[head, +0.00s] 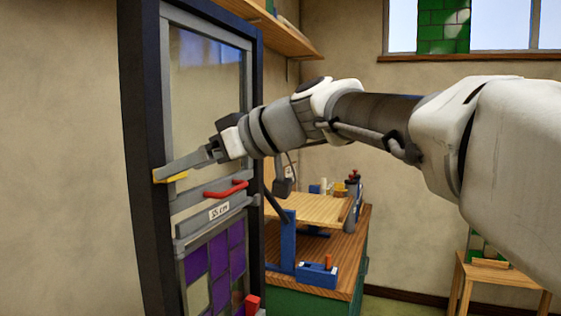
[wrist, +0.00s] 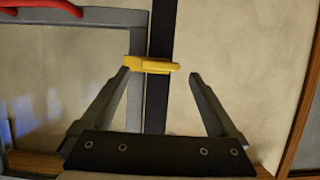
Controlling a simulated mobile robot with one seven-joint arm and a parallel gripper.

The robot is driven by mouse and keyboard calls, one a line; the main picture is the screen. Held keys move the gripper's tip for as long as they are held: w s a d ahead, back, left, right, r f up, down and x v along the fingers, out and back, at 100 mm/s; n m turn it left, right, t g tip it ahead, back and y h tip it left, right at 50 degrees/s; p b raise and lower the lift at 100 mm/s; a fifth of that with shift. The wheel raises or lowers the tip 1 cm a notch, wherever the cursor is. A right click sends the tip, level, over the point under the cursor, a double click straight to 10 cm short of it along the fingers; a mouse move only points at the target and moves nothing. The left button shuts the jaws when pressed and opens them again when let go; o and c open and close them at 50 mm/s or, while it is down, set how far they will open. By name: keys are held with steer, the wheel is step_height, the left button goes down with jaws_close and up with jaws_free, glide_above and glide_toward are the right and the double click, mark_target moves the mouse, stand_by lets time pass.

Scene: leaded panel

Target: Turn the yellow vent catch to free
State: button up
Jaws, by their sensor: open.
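The yellow vent catch (wrist: 150,65) lies across the join of the grey frame and the dark post in the wrist view. A little of the yellow catch (head: 176,177) shows under my fingers in the head view. My gripper (wrist: 160,73) is open, with one fingertip on each side of the catch. The left fingertip overlaps the catch's left end in the picture; I cannot tell if they touch. A gap shows between the catch and the right fingertip. In the head view my gripper (head: 160,176) reaches the panel's left edge and hides most of the catch.
A red handle (head: 226,190) and a labelled bar (head: 219,212) sit on the panel just below and right of my gripper. Purple leaded glass (head: 219,255) is lower down. A wooden workbench (head: 345,248) stands behind the panel, with a shelf (head: 262,25) above.

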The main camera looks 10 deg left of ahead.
steer(key=shift+w+a+f, duration=0.15)
steer(key=shift+a+f, duration=0.15)
steer(key=shift+a, duration=0.3)
steer(key=c, duration=1.4)
